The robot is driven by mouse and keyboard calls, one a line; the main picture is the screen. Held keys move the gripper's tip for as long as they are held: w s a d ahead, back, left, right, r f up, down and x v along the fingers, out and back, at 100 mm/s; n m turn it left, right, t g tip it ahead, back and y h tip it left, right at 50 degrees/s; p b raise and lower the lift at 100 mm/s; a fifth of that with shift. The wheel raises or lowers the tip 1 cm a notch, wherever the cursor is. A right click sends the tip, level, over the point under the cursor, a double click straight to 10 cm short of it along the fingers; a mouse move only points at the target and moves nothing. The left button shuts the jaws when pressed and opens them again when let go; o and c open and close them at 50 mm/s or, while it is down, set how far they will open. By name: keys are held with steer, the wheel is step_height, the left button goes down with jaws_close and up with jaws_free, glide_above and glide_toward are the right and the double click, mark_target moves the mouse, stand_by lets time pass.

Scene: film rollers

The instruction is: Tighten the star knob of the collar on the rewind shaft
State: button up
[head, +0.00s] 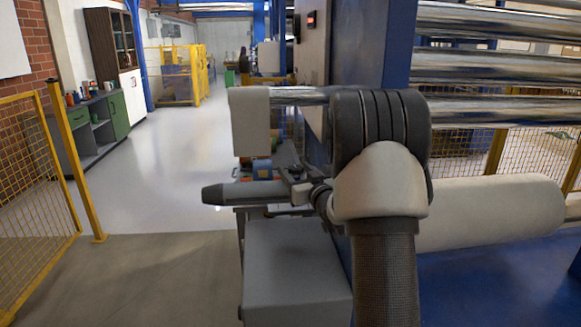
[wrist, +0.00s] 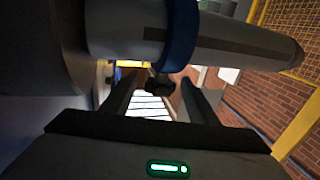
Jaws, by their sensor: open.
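The rewind shaft (head: 250,192) is a grey bar with a dark tapered tip, pointing left in the head view. In the wrist view the shaft (wrist: 125,28) crosses the top, with a blue collar (wrist: 181,38) around it. A small black star knob (wrist: 160,86) hangs below the collar. My gripper (wrist: 158,82) is open, with its fingers on either side of the knob and a gap at each side. In the head view my gripper (head: 317,196) is beside the shaft's inner end, where the collar and knob cannot be made out.
A grey cabinet (head: 290,265) stands below the shaft. A pale block (head: 249,122) and chrome rollers (head: 480,67) are above and to the right. A white film roll (head: 495,210) lies at right. Yellow mesh fencing (head: 35,175) is at left, with clear floor between.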

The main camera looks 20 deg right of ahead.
steer(key=shift+w, duration=2.25)
steer(key=shift+c, duration=0.2)
steer(key=c, duration=1)
